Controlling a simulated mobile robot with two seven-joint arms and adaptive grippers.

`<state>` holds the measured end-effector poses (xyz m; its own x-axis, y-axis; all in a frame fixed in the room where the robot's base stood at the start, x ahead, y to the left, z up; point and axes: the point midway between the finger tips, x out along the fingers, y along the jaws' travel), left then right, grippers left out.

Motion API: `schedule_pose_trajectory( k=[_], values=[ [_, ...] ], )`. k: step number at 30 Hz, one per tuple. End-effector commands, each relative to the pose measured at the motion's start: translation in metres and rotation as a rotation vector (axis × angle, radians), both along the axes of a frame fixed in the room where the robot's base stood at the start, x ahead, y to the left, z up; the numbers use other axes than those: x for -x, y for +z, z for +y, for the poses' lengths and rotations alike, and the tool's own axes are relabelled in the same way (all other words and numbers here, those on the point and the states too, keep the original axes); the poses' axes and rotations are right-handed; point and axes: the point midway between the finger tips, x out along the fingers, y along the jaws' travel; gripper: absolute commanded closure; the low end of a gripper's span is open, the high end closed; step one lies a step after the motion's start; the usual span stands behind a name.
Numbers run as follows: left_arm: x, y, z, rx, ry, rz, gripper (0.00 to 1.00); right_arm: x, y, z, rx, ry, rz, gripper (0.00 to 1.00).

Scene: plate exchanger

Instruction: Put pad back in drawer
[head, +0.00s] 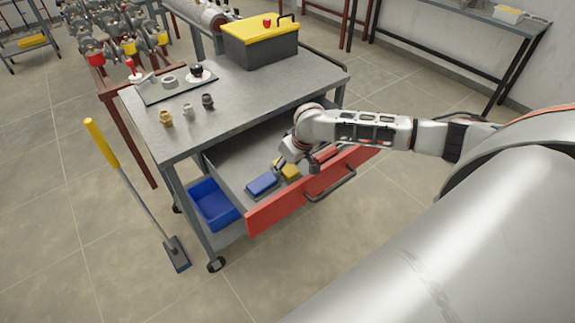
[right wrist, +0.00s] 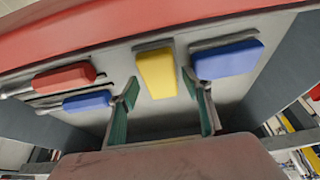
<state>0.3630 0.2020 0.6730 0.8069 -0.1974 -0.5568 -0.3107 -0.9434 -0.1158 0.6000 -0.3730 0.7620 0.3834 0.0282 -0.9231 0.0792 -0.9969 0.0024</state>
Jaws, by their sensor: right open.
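The drawer (head: 300,196) of the grey cart is pulled open, with a red front. A blue pad (head: 262,184) and a yellow pad (head: 291,172) lie inside it; a red piece (head: 326,154) lies farther right. My right gripper (head: 283,159) is open over the drawer, next to the yellow pad. In the right wrist view, the yellow pad (right wrist: 156,74) appears between the open fingers (right wrist: 160,84); contact cannot be told. The blue pad (right wrist: 228,60) is right of the fingers. A red (right wrist: 64,78) and another blue piece (right wrist: 88,101) are at left. My left gripper is not in view.
The cart top (head: 245,105) holds a yellow-lidded toolbox (head: 260,48), a dark tray and several small fittings. A blue bin (head: 213,204) sits below the drawer. A yellow-handled floor tool (head: 130,185) stands left of the cart. The floor in front is clear.

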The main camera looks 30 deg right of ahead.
Motion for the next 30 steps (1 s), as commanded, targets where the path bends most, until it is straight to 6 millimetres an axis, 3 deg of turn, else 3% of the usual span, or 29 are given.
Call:
schedule_pose_trajectory(
  k=[16, 21, 30],
  values=[
    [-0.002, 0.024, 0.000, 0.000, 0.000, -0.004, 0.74, 0.036, 0.091, -0.003, 0.000, 0.001, -0.003, 0.51],
    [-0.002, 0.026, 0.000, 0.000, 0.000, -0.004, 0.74, 0.043, 0.105, -0.003, 0.000, 0.000, -0.001, 0.51],
    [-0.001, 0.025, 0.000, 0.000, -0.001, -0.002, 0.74, 0.045, 0.108, -0.003, 0.000, 0.000, -0.001, 0.51]
  ],
)
